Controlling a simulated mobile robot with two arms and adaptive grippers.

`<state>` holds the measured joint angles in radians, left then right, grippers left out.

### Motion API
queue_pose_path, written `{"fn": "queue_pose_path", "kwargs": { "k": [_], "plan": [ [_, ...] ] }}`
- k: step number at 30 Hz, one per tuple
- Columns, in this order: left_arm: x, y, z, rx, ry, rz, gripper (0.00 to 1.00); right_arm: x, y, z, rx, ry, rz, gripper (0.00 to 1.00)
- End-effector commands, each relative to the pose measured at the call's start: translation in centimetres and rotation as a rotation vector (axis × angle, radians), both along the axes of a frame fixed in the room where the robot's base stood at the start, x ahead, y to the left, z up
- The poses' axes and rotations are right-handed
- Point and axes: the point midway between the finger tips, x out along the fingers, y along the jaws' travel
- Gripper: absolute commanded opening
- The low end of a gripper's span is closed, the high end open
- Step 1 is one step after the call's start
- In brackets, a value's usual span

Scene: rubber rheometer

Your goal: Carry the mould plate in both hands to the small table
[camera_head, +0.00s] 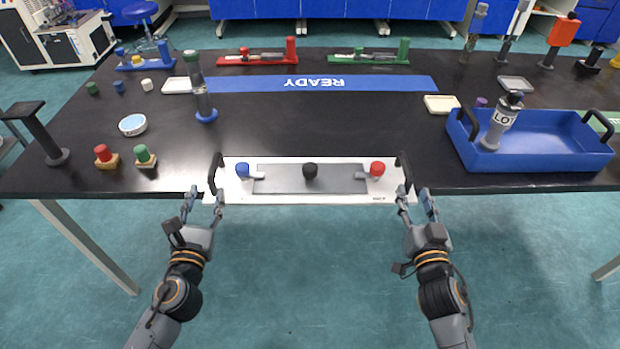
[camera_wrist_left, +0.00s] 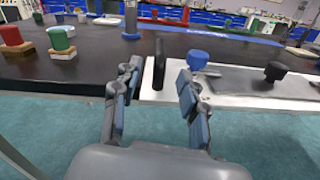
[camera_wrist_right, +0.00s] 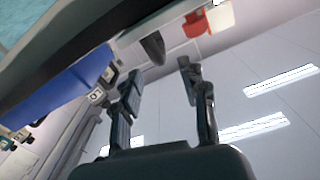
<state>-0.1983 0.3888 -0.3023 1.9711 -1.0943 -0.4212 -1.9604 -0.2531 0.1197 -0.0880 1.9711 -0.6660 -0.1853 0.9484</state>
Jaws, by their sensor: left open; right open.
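The mould plate (camera_head: 310,197) is a long white plate lying flat at the front edge of the black table. It carries a grey slab with a blue, a black and a red knob, and a black handle at each end. My left gripper (camera_head: 206,198) is open just in front of the left handle (camera_head: 214,174); in the left wrist view that handle (camera_wrist_left: 158,64) shows between the fingers. My right gripper (camera_head: 413,194) is open just in front of the right handle (camera_head: 404,172); that handle (camera_wrist_right: 153,47) shows beyond the fingertips in the right wrist view. I cannot identify the small table.
A blue tray (camera_head: 555,158) with a labelled cylinder (camera_head: 501,122) stands at the right. A red (camera_head: 106,158) and a green knob piece (camera_head: 145,156) sit left of the plate. A dark cylinder on a blue base (camera_head: 205,100) stands behind. The table behind the plate is largely clear.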

Motion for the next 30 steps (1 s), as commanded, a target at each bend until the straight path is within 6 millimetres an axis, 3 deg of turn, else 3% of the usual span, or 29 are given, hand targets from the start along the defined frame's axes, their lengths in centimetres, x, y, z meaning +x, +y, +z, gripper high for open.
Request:
{"fn": "queue_pose_path", "kwargs": {
  "k": [9,15,29,30],
  "plan": [
    [6.4,0.0,0.1,-0.001,-0.002,0.001,0.43,6.4,-0.1,0.1,-0.003,-0.001,-0.001,0.43],
    [8.9,0.0,0.0,-0.002,0.000,0.001,0.43,8.9,0.0,0.0,-0.002,0.001,-0.001,0.43],
    [9.8,0.0,0.0,-0.002,0.000,0.000,0.43,9.8,0.0,0.0,-0.001,0.001,-0.001,0.43],
    [9.8,0.0,0.0,-0.002,0.000,0.000,0.35,9.8,0.0,0.0,-0.001,0.001,-0.001,0.35]
  ]
}}
